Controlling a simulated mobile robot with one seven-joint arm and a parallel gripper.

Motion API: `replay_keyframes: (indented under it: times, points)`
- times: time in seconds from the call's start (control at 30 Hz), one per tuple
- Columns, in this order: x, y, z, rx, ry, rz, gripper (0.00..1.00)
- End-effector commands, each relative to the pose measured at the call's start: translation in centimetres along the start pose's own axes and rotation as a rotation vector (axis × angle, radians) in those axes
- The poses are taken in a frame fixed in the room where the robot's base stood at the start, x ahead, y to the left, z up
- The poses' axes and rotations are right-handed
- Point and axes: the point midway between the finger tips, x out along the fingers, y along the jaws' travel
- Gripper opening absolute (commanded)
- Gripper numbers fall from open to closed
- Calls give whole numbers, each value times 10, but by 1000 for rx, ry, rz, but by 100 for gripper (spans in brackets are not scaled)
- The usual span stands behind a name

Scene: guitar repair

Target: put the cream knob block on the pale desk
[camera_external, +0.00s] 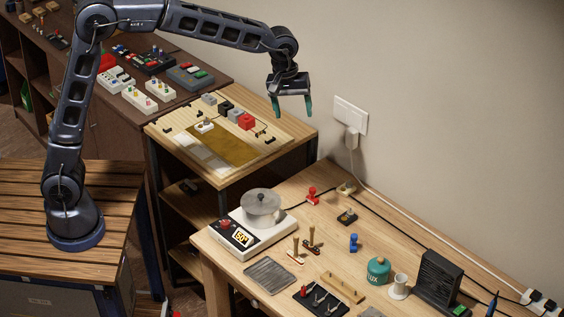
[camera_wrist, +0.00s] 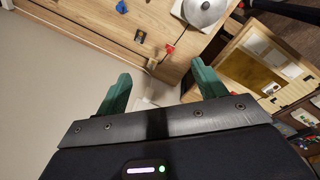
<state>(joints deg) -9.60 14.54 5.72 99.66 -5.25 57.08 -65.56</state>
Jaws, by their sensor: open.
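Two cream blocks with small coloured knobs, one nearer (camera_external: 140,101) and one farther (camera_external: 159,89), sit on the dark brown cabinet top at upper left. A small whitish piece with a dark knob (camera_external: 205,127) lies on the board of the middle bench. I cannot tell which is the cream knob block. The pale desk (camera_external: 330,228) fills the lower right; its top also shows in the wrist view (camera_wrist: 110,32). My gripper (camera_external: 294,106) is open and empty, in the air by the wall above the middle bench. Its green fingers show apart in the wrist view (camera_wrist: 161,72).
The middle bench (camera_external: 222,178) holds a board with a red block (camera_external: 246,121) and several small parts. The pale desk carries a hotplate with a pot (camera_external: 262,206), a teal canister (camera_external: 378,270), a black rack and tools. A wall socket (camera_external: 350,116) is near my gripper.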

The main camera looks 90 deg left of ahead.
Motion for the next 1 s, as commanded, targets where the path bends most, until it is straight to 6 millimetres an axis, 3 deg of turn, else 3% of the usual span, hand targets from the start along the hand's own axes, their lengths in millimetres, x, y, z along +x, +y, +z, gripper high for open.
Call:
replay_keyframes:
  times: [0.03,0.2,0.5,0.73,1.0]
  points:
    - [-15,-12,11,47,1,12,70]
    - [-50,-53,45,220,8,40,70]
    - [-96,-134,100,530,31,86,70]
    - [-115,-201,137,769,61,117,70]
    - [-120,-283,173,1048,110,146,70]
